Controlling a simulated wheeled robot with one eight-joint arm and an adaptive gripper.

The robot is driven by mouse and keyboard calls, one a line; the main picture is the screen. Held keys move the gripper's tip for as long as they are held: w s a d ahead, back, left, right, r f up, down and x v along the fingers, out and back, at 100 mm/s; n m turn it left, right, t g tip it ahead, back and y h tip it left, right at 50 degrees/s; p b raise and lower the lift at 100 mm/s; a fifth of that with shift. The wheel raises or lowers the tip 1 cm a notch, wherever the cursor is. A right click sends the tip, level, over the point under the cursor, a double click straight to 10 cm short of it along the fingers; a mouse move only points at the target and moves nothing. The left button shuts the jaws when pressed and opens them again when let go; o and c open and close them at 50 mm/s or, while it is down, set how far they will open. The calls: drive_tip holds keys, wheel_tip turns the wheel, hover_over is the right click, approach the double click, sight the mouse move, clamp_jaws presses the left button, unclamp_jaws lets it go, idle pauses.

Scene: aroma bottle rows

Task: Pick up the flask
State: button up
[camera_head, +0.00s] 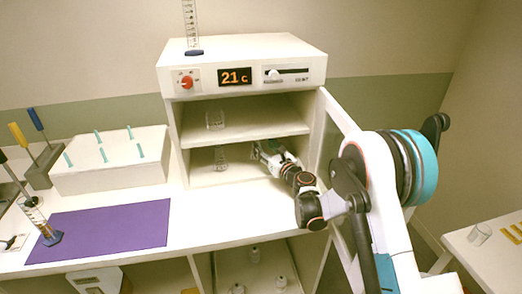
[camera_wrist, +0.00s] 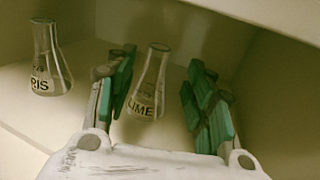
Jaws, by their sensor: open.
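My gripper (camera_head: 264,152) reaches into the lower shelf of the white cabinet. In the wrist view my gripper (camera_wrist: 163,92) is open, with green pads on both fingers. A clear conical flask labelled LIME (camera_wrist: 149,84) stands upright between the fingers, nearer the left one; I cannot tell whether they touch. A second clear flask (camera_wrist: 48,60), its label partly readable as "RIS", stands upright to the left, outside the fingers. In the head view one flask (camera_head: 221,159) shows left of my gripper; the other is not clearly visible there.
The white cabinet (camera_head: 240,49) reads 21 C, and its door (camera_head: 334,130) is open at the right. A glass beaker (camera_head: 215,120) stands on the upper shelf, above my gripper. A purple mat (camera_head: 110,228) and a white rack (camera_head: 110,175) lie left on the counter.

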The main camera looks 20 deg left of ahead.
sight(258, 141)
drive_tip(key=b+x, duration=0.1)
drive_tip(key=x, duration=0.3)
drive_tip(key=shift+a+b, duration=0.3)
drive_tip(key=shift+w+a+r, duration=0.1)
drive_tip(key=shift+w+a, duration=0.25)
drive_tip(key=shift+a, duration=0.1)
clamp_jaws()
